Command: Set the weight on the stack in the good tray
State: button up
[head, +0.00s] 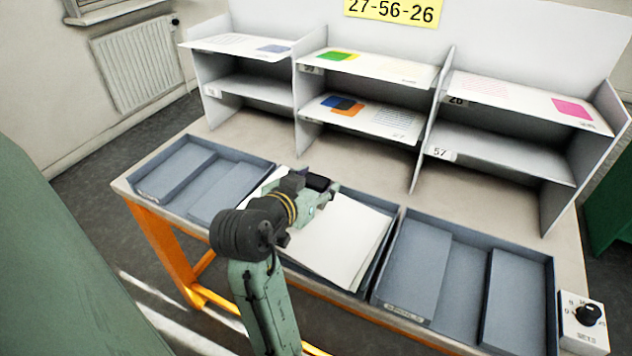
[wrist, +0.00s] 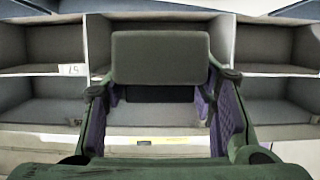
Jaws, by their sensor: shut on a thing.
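The weight, a dark block (head: 319,182), is held between the fingers of my gripper (head: 322,193). In the wrist view the weight (wrist: 160,58) is a grey-green block with rounded corners between the two fingers of my gripper (wrist: 162,88). The stack of white sheets (head: 345,240) lies in the middle tray (head: 388,228). The gripper and weight appear over the stack's back left part; their height above it is hard to tell. My arm hides the stack's left part. I cannot read which tray is labelled good.
An empty left tray (head: 146,192) and an empty right tray (head: 548,290) flank the middle one. A grey shelf unit (head: 446,100) with printed sheets stands behind, under a yellow sign (head: 392,10). A dial box (head: 583,325) sits at the right front corner.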

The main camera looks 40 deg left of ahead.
jog(key=shift+f+b, duration=2.7)
jog(key=shift+f, duration=0.4)
jog(key=o, duration=1.5)
jog(key=shift+o, duration=1.4)
jog(key=shift+s, duration=0.1)
jog(key=v, duration=0.7)
jog(key=shift+s+r, duration=0.1)
jog(key=shift+s, duration=0.05)
jog(key=shift+d, duration=0.1)
